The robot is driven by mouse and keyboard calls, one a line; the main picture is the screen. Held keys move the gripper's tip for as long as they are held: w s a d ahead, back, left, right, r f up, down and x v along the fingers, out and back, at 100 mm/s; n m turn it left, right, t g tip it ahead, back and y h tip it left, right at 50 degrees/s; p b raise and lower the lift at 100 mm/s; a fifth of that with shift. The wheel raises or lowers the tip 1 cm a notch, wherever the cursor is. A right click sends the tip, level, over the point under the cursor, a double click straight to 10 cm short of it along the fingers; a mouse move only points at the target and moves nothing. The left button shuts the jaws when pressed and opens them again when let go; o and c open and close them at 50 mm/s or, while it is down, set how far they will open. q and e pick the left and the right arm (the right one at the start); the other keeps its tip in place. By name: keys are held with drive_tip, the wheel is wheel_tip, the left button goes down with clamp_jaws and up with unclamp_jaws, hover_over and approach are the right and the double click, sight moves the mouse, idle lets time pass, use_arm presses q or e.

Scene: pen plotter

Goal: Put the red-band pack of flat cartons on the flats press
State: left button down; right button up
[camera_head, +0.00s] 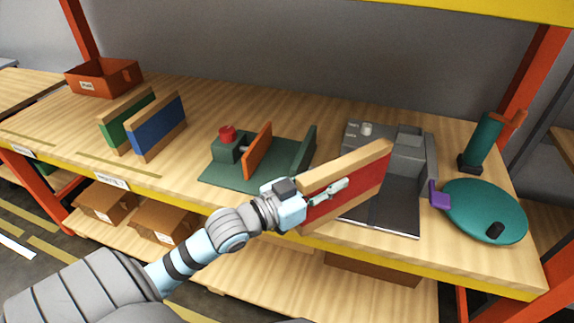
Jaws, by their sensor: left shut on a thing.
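The red-band pack of flat cartons (368,178) is a tan slab with a wide red band, held on edge and tilted up to the right. My left gripper (328,192) is shut on it near its left end. The pack is in front of a grey device and hides part of it. A green base (222,174) with a red knob, an upright orange plate (257,150) and an upright green plate stands left of the pack; it looks like the flats press, and the space between its plates is empty. My right gripper is not in view.
Green-band (124,119) and blue-band (158,128) packs stand on edge at the left. An orange bin (103,77) is at the back left. The grey device (408,165), a teal disc (485,212) and a teal upright cylinder (482,140) occupy the right. Bare wood lies between the blue-band pack and green base.

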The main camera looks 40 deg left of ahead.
use_arm(q)
drive_tip(key=w+a+r+n+y+b, duration=0.2)
drive_tip(key=w+a+r+n+y, duration=0.2)
drive_tip(key=w+a+r+y, duration=0.4)
drive_tip(key=w+a+r+n+y+b, duration=0.1)
drive_tip(key=w+a+r+n+y, duration=0.3)
drive_tip(key=a, duration=0.6)
wheel_tip(320, 180, down, 18)
drive_tip(key=s+b, duration=0.1)
drive_tip(key=b, duration=0.6)
drive_tip(key=shift+s+a, duration=0.15)
drive_tip(key=shift+a, duration=0.1)
drive_tip(key=c, duration=1.5)
unclamp_jaws()
drive_tip(key=shift+f, duration=0.1)
drive_tip(key=shift+o, duration=0.9)
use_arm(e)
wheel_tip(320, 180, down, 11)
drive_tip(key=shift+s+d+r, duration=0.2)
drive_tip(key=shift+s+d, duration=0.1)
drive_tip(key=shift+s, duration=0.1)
